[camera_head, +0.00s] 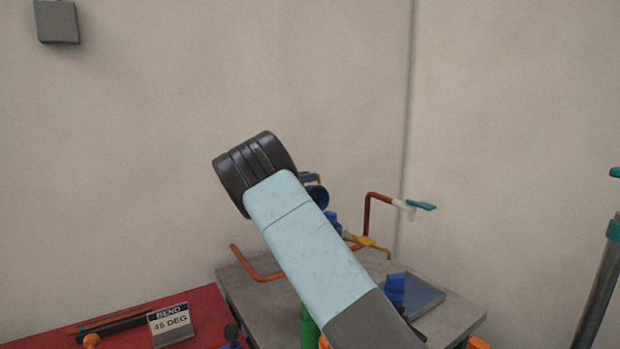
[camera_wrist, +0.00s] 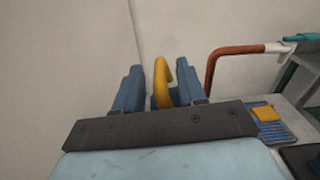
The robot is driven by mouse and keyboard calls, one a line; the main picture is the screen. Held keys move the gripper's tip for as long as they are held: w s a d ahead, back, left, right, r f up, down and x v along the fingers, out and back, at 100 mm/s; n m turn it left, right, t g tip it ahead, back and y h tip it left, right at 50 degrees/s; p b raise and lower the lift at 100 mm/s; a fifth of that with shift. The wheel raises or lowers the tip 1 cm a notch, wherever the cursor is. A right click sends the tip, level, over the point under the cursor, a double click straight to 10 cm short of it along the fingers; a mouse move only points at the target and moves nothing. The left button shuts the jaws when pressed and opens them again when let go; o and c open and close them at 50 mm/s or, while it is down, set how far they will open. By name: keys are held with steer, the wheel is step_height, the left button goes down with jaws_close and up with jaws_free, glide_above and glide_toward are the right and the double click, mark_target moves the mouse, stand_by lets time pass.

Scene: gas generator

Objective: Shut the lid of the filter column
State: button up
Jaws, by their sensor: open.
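My gripper (camera_wrist: 159,66) is open in the wrist view, with one blue finger on each side of a yellow curved bar (camera_wrist: 161,88). The bar rises between the fingers and bends at its top; I cannot tell whether either finger touches it. In the head view my pale blue arm covers much of the workbench, and a yellow piece (camera_head: 366,241) shows just right of it. Small blue parts show beside the arm, and I cannot tell which are my fingers. The filter column and its lid cannot be made out clearly, so the lid's angle is hidden.
A copper pipe (camera_head: 368,212) with a teal-handled tap (camera_head: 421,205) stands right of my arm. A blue tray (camera_head: 425,297) lies on the grey bench (camera_head: 462,312). A red table (camera_head: 205,305) with a "BEND 45 DEG" sign (camera_head: 172,325) is at left. Walls stand behind.

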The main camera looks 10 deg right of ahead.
steer(key=shift+x, duration=0.85)
steer(key=shift+a+r, duration=0.1)
jaws_close()
